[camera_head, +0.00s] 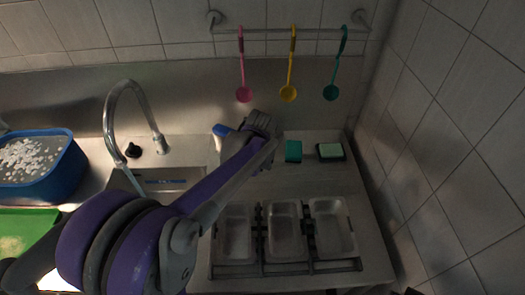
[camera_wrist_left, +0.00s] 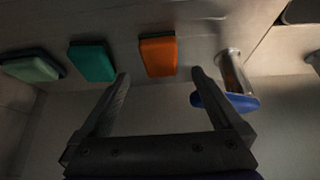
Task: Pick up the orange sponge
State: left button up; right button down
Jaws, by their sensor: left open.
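The orange sponge (camera_wrist_left: 158,56) shows in the left wrist view, upper middle, lying on the counter. My left gripper (camera_wrist_left: 160,77) is open, with one finger on each side of the sponge's near end in the picture. The sponge lies between and beyond the fingertips, and I cannot tell whether they touch it. In the head view my left gripper (camera_head: 259,124) is over the back of the counter, and the orange sponge is hidden behind it. My right gripper is not in view.
A teal sponge (camera_head: 293,151) and a pale green, dark-backed sponge (camera_head: 330,151) lie close beside. A metal thing with a blue end (camera_wrist_left: 235,85) is beside one finger. Metal trays (camera_head: 284,228) stand in front; a faucet (camera_head: 124,100) and blue tub (camera_head: 45,170) are left.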

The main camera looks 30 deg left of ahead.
pick_arm(q)
jog(key=x, duration=0.2)
jog(key=shift+a+f, duration=0.1)
jog(key=shift+f, duration=0.15)
jog(key=shift+w+a+f, duration=0.1)
jog(key=shift+w+f, duration=0.3)
jog(key=shift+f, duration=0.1)
jog(key=x, duration=0.4)
jog(key=shift+w+a+f, duration=0.15)
jog(key=shift+f, duration=0.05)
jog(key=shift+r, duration=0.1)
jog(key=c, duration=1.2)
jog(key=shift+c, duration=0.2)
